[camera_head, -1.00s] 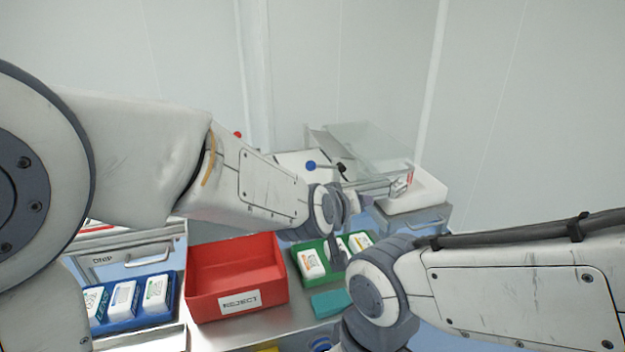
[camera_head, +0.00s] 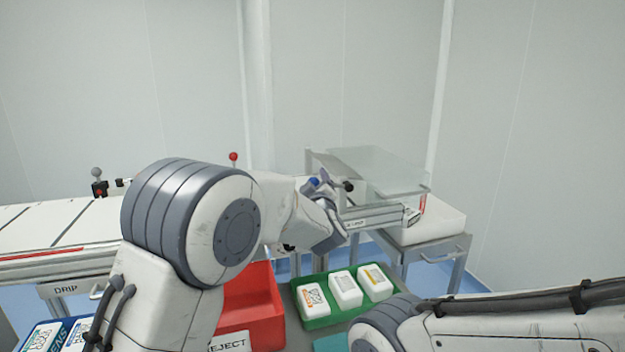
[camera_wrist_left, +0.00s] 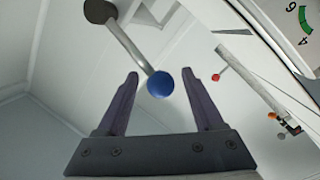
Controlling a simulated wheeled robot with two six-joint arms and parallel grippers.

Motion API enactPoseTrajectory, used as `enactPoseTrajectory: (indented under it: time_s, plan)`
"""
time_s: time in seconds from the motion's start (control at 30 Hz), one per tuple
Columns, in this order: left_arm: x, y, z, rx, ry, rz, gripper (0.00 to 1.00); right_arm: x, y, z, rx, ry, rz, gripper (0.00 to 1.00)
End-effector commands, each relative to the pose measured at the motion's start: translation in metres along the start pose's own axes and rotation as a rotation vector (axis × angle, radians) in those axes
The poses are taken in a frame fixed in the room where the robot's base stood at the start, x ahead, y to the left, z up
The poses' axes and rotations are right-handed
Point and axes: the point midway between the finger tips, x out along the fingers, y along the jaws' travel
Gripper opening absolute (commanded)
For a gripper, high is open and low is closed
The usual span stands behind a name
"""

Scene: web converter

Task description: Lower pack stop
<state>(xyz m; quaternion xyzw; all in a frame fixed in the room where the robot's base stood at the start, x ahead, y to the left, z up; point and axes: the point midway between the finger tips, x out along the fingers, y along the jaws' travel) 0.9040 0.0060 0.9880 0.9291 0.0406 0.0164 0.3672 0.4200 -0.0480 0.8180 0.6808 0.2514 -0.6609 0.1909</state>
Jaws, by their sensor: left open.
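A lever with a blue ball knob (camera_head: 313,182) stands by the conveyor end, in front of the clear-topped unit. In the left wrist view the blue knob (camera_wrist_left: 160,84) lies between my two fingers, with a grey rod running from it to a dark round end (camera_wrist_left: 100,10). My left gripper (camera_head: 322,184) is open at the knob; the wrist view also shows its fingers (camera_wrist_left: 160,74) apart. I cannot tell whether they touch the knob. My left forearm hides part of the conveyor. My right arm shows at lower right, but its gripper is out of view.
A white conveyor (camera_head: 60,222) runs on the left, with a red ball knob (camera_head: 233,156) behind it. A red REJECT bin (camera_head: 262,312) and a green tray (camera_head: 312,322) with white packs stand in front. A clear cover (camera_head: 380,168) is just right of the lever.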

Motion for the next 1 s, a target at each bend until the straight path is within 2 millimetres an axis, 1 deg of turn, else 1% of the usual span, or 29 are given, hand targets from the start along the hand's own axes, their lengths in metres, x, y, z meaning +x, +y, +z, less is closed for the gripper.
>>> enactPoseTrajectory:
  time_s: [0.03,0.2,0.33,0.57,0.6,0.67,0.7,0.77,1.0]
  plan:
    - [0.009,-0.001,0.0,0.0,0.001,-0.002,0.69,-0.001,0.0,0.0,0.0,0.0,0.0,0.5]
    - [0.026,-0.001,-0.001,0.001,0.001,-0.001,0.69,-0.002,0.0,0.0,0.0,0.0,0.0,0.5]
    - [0.032,-0.001,-0.001,0.002,0.0,-0.001,0.69,-0.002,0.0,0.0,0.0,0.0,0.0,0.5]
    - [0.032,-0.001,-0.001,0.002,-0.001,0.0,0.69,-0.002,0.0,0.0,0.0,0.0,0.0,0.5]
    - [0.032,-0.001,-0.001,0.001,-0.001,0.0,0.61,-0.002,0.0,0.0,0.0,0.0,0.0,0.5]
    - [0.032,-0.001,-0.001,0.001,-0.001,0.0,0.38,-0.002,0.0,0.0,0.0,0.0,0.0,0.5]
    - [0.032,-0.001,-0.001,0.001,0.0,0.0,0.23,-0.002,0.0,0.0,0.0,0.0,0.0,0.5]
    - [0.032,-0.001,-0.001,0.001,0.0,0.0,0.0,-0.002,0.0,0.0,0.0,0.0,0.0,0.5]
    - [0.032,-0.001,-0.001,0.001,0.0,0.0,0.0,-0.002,0.0,0.0,0.0,0.0,0.0,0.5]
